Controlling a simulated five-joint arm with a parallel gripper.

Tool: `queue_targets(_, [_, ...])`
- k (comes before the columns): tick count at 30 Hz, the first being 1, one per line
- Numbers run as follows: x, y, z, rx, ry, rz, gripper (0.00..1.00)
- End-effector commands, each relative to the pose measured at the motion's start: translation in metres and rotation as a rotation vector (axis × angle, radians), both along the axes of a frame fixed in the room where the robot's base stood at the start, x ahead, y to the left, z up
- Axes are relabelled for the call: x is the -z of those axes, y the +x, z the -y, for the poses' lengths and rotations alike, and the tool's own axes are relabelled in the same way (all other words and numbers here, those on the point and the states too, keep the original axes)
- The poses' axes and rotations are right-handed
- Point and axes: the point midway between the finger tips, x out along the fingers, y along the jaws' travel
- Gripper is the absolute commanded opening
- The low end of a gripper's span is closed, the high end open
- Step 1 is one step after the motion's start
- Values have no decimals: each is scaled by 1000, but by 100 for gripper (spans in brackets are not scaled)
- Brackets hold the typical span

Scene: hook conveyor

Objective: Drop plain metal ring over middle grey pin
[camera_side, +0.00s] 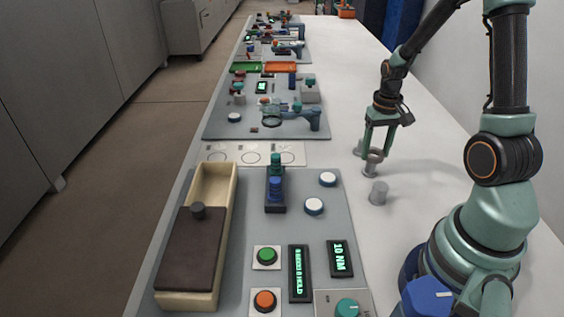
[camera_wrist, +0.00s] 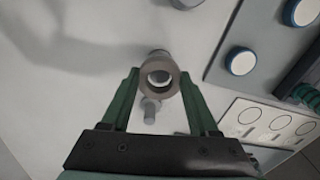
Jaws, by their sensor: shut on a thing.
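My gripper (camera_side: 379,143) points down with its fingers shut on the plain metal ring (camera_side: 381,157). In the wrist view the ring (camera_wrist: 160,94) sits between the green fingertips (camera_wrist: 160,78). The middle grey pin (camera_side: 370,171) stands directly below the ring in the side view, its upper part hidden by it. In the wrist view part of this pin (camera_wrist: 157,53) shows past the ring's upper edge, and a pale round patch shows through the hole. I cannot tell whether the ring is around the pin's top or just above it.
A grey pin (camera_side: 379,193) stands nearer the side camera, and another (camera_side: 358,148) stands on the far side, partly behind my gripper. The white table around the pins is clear. Grey panels with white buttons (camera_side: 314,206) and a wooden box (camera_side: 228,190) lie left.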

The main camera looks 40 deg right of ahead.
Motion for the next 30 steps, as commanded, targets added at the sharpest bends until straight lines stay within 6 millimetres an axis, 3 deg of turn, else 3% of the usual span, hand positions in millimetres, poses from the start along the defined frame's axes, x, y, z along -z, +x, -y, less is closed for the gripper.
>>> queue_targets(30, [8, 0, 0, 0, 0, 0, 3])
